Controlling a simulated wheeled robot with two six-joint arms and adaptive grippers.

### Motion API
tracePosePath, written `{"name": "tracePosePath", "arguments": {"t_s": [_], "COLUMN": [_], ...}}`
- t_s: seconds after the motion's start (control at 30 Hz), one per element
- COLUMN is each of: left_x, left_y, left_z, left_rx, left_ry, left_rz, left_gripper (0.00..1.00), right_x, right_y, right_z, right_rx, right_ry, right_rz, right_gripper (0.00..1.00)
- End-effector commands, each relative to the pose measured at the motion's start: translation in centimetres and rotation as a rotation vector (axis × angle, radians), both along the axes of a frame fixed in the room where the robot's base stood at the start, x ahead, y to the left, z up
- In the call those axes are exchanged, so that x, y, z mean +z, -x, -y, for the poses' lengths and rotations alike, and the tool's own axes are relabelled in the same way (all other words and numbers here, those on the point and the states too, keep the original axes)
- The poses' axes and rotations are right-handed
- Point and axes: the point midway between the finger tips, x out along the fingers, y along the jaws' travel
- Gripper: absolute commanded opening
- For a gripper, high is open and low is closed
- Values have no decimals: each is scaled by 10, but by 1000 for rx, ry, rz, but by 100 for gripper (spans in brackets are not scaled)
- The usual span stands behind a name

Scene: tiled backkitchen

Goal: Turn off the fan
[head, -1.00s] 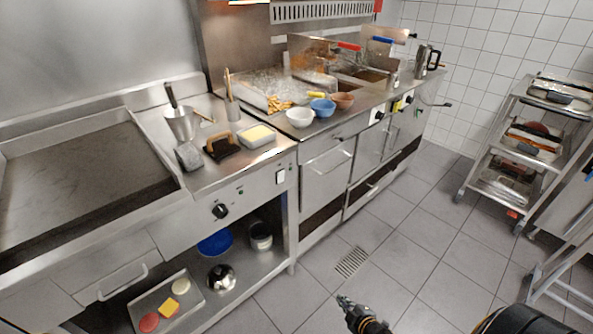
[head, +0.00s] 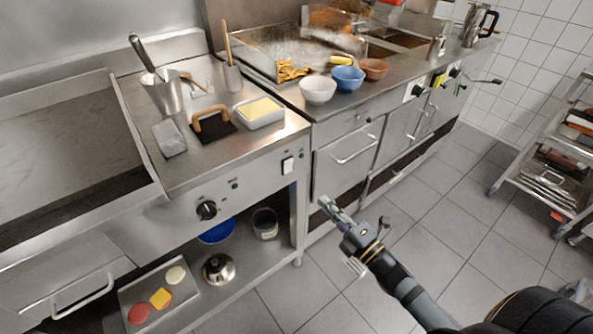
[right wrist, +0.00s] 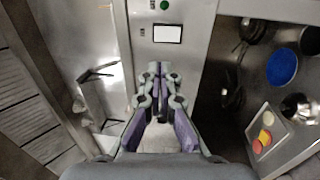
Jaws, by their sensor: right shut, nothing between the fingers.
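The likely fan switch is a white rocker switch (head: 288,165) on the steel front panel (head: 262,178), at the right end of the counter. It also shows in the right wrist view as a white rectangle (right wrist: 167,33), straight ahead of the fingers. Its rocker position is too small to tell. No fan is clearly seen. My right gripper (head: 325,203) is shut and empty, below and to the right of the switch and apart from it. In the right wrist view its closed fingertips (right wrist: 157,68) point at the panel just below the switch. My left gripper is not in view.
A black knob (head: 206,210) sits left on the same panel. A cabinet handle (head: 355,148) sticks out to the right. The lower shelf holds a tray (head: 187,296), a metal dome (head: 218,268) and a blue bowl (head: 218,232). A trolley (head: 512,172) stands right; floor between is clear.

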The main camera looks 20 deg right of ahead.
Motion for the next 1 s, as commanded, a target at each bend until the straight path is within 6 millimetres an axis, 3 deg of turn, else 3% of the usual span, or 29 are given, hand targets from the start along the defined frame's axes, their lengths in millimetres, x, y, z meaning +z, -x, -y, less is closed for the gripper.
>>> {"name": "tracePosePath", "arguments": {"t_s": [0.2,0.37,0.5,0.8,1.0], "left_x": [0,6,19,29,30], "left_y": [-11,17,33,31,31], "left_z": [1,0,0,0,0], "left_rx": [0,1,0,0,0], "left_ry": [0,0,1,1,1], "left_rz": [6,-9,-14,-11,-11], "left_gripper": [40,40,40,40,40], "right_x": [4,11,17,17,16], "right_y": [-23,-42,-69,-116,-126], "right_z": [-7,-13,-24,-41,-45], "right_rx": [-7,-7,-6,-3,-3], "right_ry": [-1,-6,-9,-5,-3], "right_rz": [4,2,1,-1,-2], "right_gripper": [0,0,0,0,0]}}
